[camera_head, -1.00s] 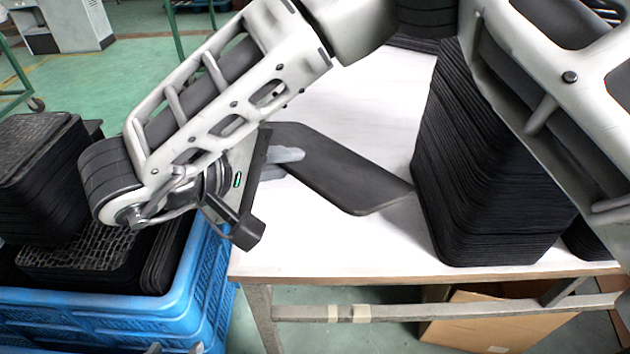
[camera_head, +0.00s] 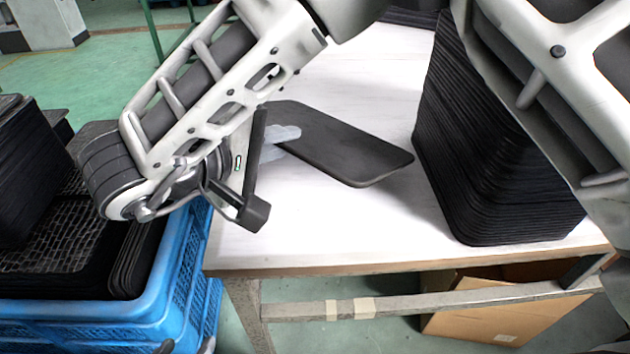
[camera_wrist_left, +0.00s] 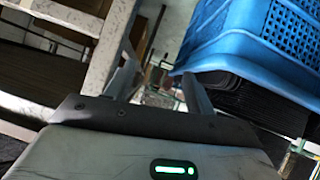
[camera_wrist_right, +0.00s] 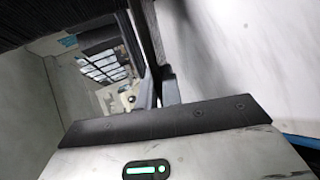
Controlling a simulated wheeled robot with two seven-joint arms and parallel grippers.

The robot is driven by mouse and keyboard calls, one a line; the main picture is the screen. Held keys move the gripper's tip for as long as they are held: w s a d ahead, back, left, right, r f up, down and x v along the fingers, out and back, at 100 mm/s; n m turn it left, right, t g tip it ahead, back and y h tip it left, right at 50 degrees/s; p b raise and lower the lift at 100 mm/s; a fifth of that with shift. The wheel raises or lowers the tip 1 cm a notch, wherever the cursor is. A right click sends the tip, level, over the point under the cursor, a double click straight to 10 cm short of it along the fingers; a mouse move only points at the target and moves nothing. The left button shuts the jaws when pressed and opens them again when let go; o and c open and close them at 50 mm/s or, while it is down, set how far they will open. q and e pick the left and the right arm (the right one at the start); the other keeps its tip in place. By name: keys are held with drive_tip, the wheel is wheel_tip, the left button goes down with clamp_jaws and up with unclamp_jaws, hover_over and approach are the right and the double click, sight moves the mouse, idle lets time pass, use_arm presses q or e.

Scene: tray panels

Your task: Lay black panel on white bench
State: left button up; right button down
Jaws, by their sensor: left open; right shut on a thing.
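The black panel (camera_head: 345,150) is a thin flat slab with rounded corners, held over the white bench (camera_head: 310,225). My right gripper (camera_head: 283,143), its arm looping over from the right, is shut on the panel's left end. I cannot tell whether the panel touches the bench. The right gripper's fingers also show in the right wrist view (camera_wrist_right: 157,88), with the bench's pale surface to the right. My left gripper is open and empty in the left wrist view (camera_wrist_left: 157,75). Only its fingertips show at the bottom of the head view (camera_head: 186,347), in front of the crate.
A tall stack of black panels (camera_head: 490,160) stands on the bench's right part. A blue crate (camera_head: 180,280) with stacked black trays (camera_head: 35,180) stands left of the bench. A cardboard box (camera_head: 495,310) lies under the bench. The bench's front left is clear.

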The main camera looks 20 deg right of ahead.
use_arm(q)
drive_tip(key=shift+g, duration=0.5)
drive_tip(key=shift+w+d+f+b, duration=0.1)
drive_tip(key=shift+d+f+b, duration=0.15)
drive_tip(key=shift+f, duration=0.45)
drive_tip(key=shift+d+f+b, duration=0.1)
drive_tip(key=shift+f+b, duration=0.15)
drive_tip(key=shift+f, duration=0.4)
drive_tip(key=shift+w+d+f+b, duration=0.1)
drive_tip(key=shift+d+f+b, duration=0.15)
drive_tip(key=shift+f, duration=0.45)
use_arm(e)
drive_tip(key=shift+f, duration=1.8)
use_arm(q)
drive_tip(key=shift+a, duration=0.1)
use_arm(e)
drive_tip(key=c, duration=1.7)
unclamp_jaws()
drive_tip(key=shift+s+a+r, duration=0.1)
drive_tip(key=shift+a+r, duration=0.1)
drive_tip(key=shift+a, duration=0.1)
drive_tip(key=p+v, duration=0.4)
drive_tip(key=v, duration=0.3)
drive_tip(key=shift+d, duration=0.1)
drive_tip(key=shift+s+a, duration=0.15)
drive_tip(key=shift+a, duration=0.05)
use_arm(q)
wheel_tip(320, 180, up, 4)
drive_tip(key=shift+r, duration=0.2)
drive_tip(key=shift+r, duration=0.1)
